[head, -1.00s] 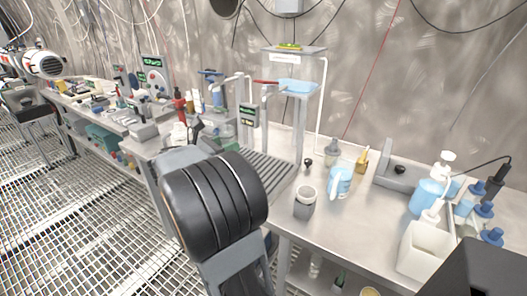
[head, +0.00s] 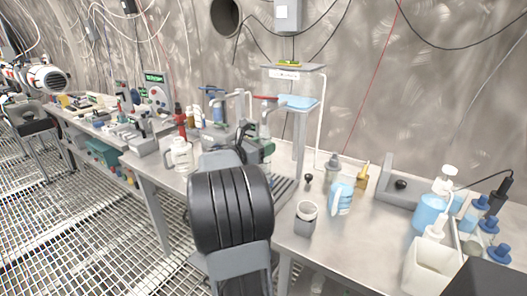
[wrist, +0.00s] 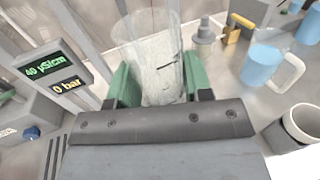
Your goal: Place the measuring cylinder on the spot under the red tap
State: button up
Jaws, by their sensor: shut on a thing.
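My gripper (wrist: 152,85) is shut on the clear measuring cylinder (wrist: 150,55), with a green pad on each side of it. In the head view my gripper (head: 258,150) is in front of the water stand, partly hidden by my own arm. The red tap (head: 265,98) is on the stand's left side, above my gripper. The spot under it is hidden behind my arm and gripper.
The stand has a grey slatted tray (head: 284,188) and a display (wrist: 52,73). To its right are a grey cup (head: 306,217), a blue jug (head: 341,198), a padlock (wrist: 238,27) and several bottles. A white jug (head: 180,155) stands left of my arm.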

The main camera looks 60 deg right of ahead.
jog(key=shift+f, duration=0.75)
jog(key=shift+f+b, duration=0.2)
jog(key=shift+b, duration=0.1)
jog(key=o, duration=1.3)
jog(key=p+v, duration=0.1)
jog(key=v, duration=1.1)
jog(key=s+a+f+m+t+y, duration=0.1)
jog(key=a+f+m+t+y, duration=0.2)
jog(key=a, duration=0.7)
jog(key=s+a+f+m+t+y, duration=0.1)
jog(key=a+f+m+t+y, duration=0.1)
jog(key=a+f+m+y, duration=0.3)
jog(key=s+a+f+m+t+y, duration=0.2)
jog(key=a+f+m+y, duration=0.3)
jog(key=a, duration=1.2)
jog(key=shift+s+m+t+y, duration=0.1)
jog(key=shift+m+t+y, duration=0.3)
jog(key=shift+y, duration=0.65)
jog(key=shift+m+t+y, duration=0.4)
jog(key=shift+y, duration=0.65)
